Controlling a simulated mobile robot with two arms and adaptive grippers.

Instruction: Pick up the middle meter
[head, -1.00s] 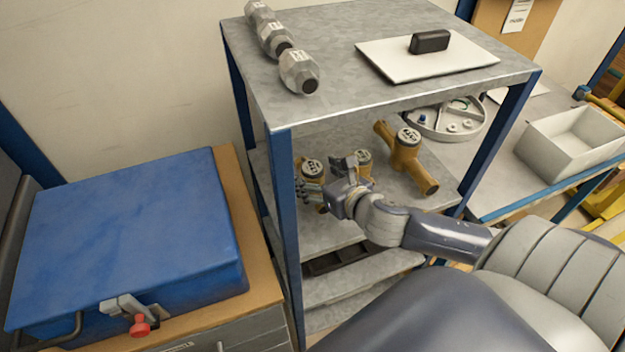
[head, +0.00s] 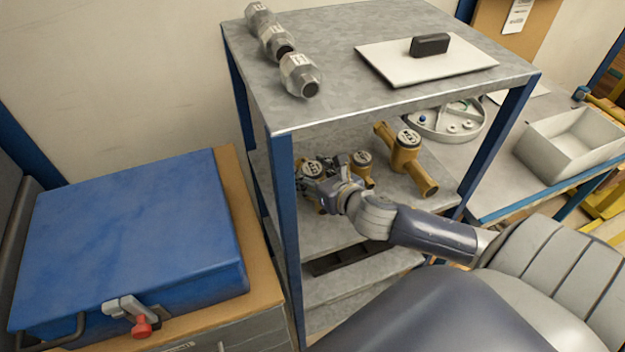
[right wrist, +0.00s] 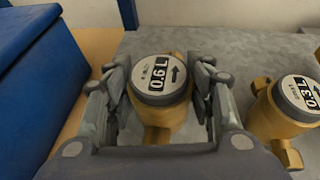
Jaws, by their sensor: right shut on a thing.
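Three brass meters stand on the shelf below the top of the rack. The left meter (head: 313,168) has a round dial reading 0.6 L, seen in the right wrist view (right wrist: 160,76). The meter in the middle of the row (head: 361,160) shows a 0.3 L dial in the right wrist view (right wrist: 300,97). The right meter (head: 405,158) is the largest and lies slantwise. My right gripper (head: 312,180) is shut on the left 0.6 L meter, one finger on each side of its body. Its lower part is partly hidden by the gripper. My left gripper is out of view.
Blue rack posts (head: 285,220) stand close to the gripper's left. The top shelf (head: 345,100) above holds metal fittings (head: 299,75) and a white board (head: 425,60) with a black block. A blue case (head: 130,230) stands left, a white bin (head: 575,140) right.

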